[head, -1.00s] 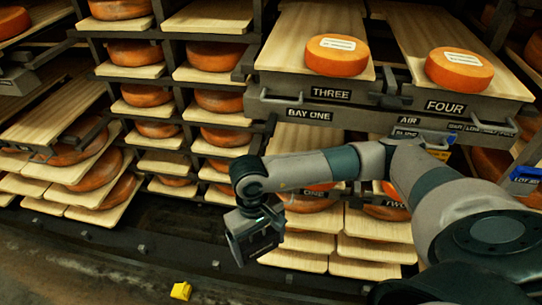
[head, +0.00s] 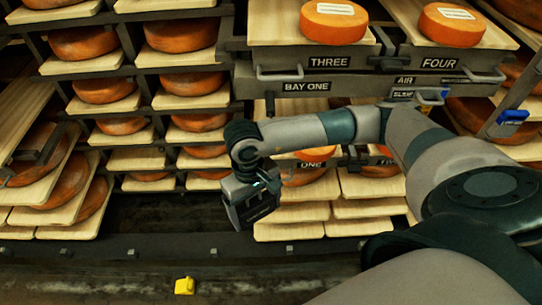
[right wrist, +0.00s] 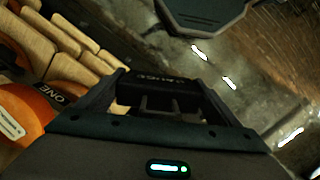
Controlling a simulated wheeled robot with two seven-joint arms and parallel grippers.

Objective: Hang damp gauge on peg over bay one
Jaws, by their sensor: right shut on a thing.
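My right gripper (head: 252,212) hangs low in the middle of the head view, in front of the racks. It is shut on a dark thing, which I take for the damp gauge; it also shows in the right wrist view (right wrist: 155,80), with small lettering I cannot read. The BAY ONE plate (head: 306,86) is on the grey beam above and to the right of the gripper. My left gripper is not in view.
Cheese wheels sit on boards in the racks at left. Wheels (head: 333,20) and (head: 452,24) rest on the upper boards marked THREE and FOUR. A blue object (head: 512,116) is at right. A small yellow object (head: 184,286) lies low in front. The dark floor there is otherwise mostly clear.

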